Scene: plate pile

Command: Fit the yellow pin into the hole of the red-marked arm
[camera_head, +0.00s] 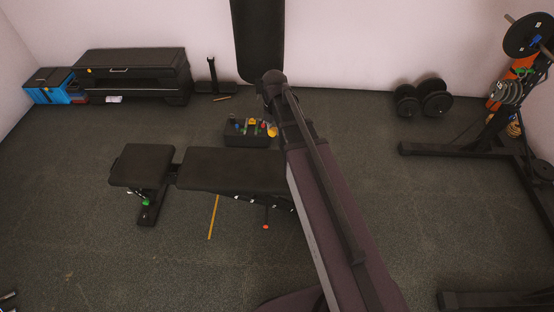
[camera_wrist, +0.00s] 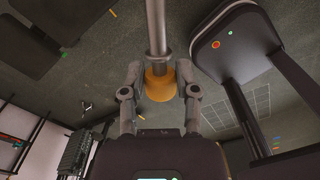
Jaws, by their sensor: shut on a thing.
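In the wrist view my gripper (camera_wrist: 160,82) is shut on the yellow pin. The yellow pin (camera_wrist: 160,88) has a thick yellow collar between the two fingers and a grey metal shaft (camera_wrist: 156,25) that runs out toward the top of the picture. The shaft's tip is out of the frame. Nothing is seen touching the shaft. In the head view my gripper and the pin do not show. I cannot make out the red-marked arm or its hole for certain. A small red patch (camera_wrist: 12,138) shows among dark rails at the left of the wrist view.
In the head view a black bench (camera_head: 230,170) stands mid-floor, with a box of coloured items (camera_head: 247,140) behind it. A weight rack (camera_head: 460,150) stands at right, dumbbells (camera_head: 422,100) near the wall. A black case (camera_head: 130,68) and blue box (camera_head: 47,92) are at back left.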

